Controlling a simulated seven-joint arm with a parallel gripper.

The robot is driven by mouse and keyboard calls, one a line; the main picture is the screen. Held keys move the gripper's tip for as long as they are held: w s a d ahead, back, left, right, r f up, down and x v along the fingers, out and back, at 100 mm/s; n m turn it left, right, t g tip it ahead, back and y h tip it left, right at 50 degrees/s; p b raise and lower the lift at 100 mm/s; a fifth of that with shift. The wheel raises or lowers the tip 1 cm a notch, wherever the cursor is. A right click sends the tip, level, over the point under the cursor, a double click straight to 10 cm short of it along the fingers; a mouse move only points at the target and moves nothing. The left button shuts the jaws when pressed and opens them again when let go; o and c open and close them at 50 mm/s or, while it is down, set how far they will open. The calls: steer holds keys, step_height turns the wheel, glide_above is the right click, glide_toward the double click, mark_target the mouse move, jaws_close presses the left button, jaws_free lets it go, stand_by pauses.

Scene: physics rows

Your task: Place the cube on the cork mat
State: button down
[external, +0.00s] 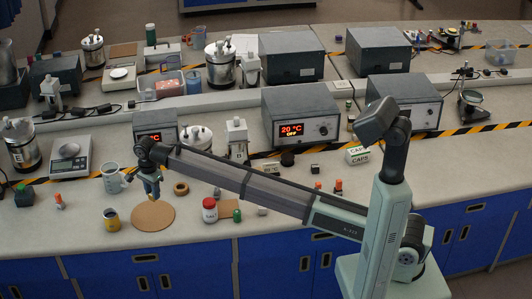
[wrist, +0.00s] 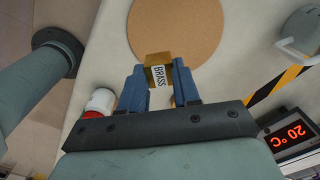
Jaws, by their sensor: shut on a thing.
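The cork mat (external: 153,217) is a round brown disc near the front edge of the bench, and it also shows at the top of the wrist view (wrist: 178,28). My gripper (external: 152,196) points down at the mat's far edge in the external view. In the wrist view its two blue fingers are shut on a brass-coloured cube (wrist: 154,60) with a white "BRASS" label. The cube overlaps the mat's near edge in that view. Its height above the mat is hard to tell. In the external view the cube is too small to make out clearly.
A yellow-labelled can (external: 112,220) stands left of the mat, and a grey mug (external: 113,178) stands behind it. A red-lidded white jar (external: 210,211) stands to the right. The mat's surface looks bare.

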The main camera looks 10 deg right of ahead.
steer(key=shift+f, duration=5)
steer(key=shift+f, duration=0.15)
steer(key=c, duration=0.8)
jaws_free()
step_height(320, 180, up, 12)
steer(key=shift+r, duration=0.2)
